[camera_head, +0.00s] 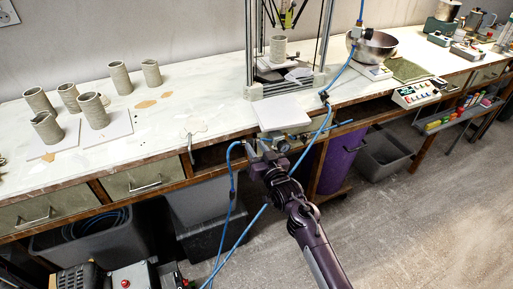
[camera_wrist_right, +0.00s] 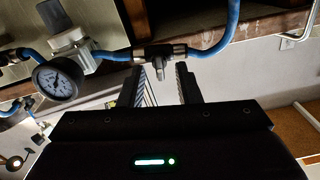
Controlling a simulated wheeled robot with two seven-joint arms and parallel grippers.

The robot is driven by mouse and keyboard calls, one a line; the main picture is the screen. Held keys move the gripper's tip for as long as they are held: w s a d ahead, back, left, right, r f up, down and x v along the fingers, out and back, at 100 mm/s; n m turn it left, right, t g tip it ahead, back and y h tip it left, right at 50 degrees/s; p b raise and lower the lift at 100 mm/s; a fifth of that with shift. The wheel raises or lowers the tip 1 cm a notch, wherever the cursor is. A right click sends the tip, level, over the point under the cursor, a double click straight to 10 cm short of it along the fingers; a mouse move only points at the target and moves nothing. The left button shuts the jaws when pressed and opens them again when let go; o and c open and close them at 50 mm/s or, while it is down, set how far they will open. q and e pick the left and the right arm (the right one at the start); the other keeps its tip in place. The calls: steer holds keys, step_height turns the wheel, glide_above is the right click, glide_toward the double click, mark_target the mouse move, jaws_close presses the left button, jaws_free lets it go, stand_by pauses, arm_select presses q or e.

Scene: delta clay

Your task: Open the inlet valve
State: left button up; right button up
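The inlet valve (camera_wrist_right: 160,55) is a small dark metal fitting in the blue air line, with a short stub pointing down in the right wrist view. A blue hose joins each side of it. My right gripper (camera_wrist_right: 167,84) is open, its two ridged fingers apart and pointing toward the fitting. The stub lies in line with the gap between the fingertips; I cannot tell whether they touch it. In the head view my right gripper (camera_head: 266,152) is under the bench's front edge and partly hides the fitting. My left gripper is not in view.
A round pressure gauge (camera_wrist_right: 58,78) and a regulator (camera_wrist_right: 70,45) sit beside the fitting. Blue hose (camera_head: 233,185) hangs near my arm. A purple cylinder (camera_head: 340,160) and a grey bin (camera_head: 384,154) stand under the bench. Clay cups (camera_head: 120,78) stand on the bench top.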

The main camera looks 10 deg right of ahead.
steer(key=shift+w, duration=0.1)
jaws_close()
steer(key=shift+n, duration=0.3)
steer(key=n+y, duration=0.1)
steer(key=n, duration=0.2)
steer(key=n+y, duration=0.1)
steer(key=n, duration=0.3)
steer(key=shift+d+g, duration=0.1)
steer(key=shift+g, duration=0.3)
steer(key=n+y, duration=0.1)
steer(key=n, duration=0.2)
steer(key=n+g, duration=0.1)
steer(key=n, duration=0.2)
steer(key=shift+n+y, duration=0.4)
steer(key=n+g, duration=0.1)
steer(key=n, duration=0.2)
steer(key=n+g+b, duration=0.1)
steer(key=n, duration=0.2)
steer(key=shift+n, duration=0.3)
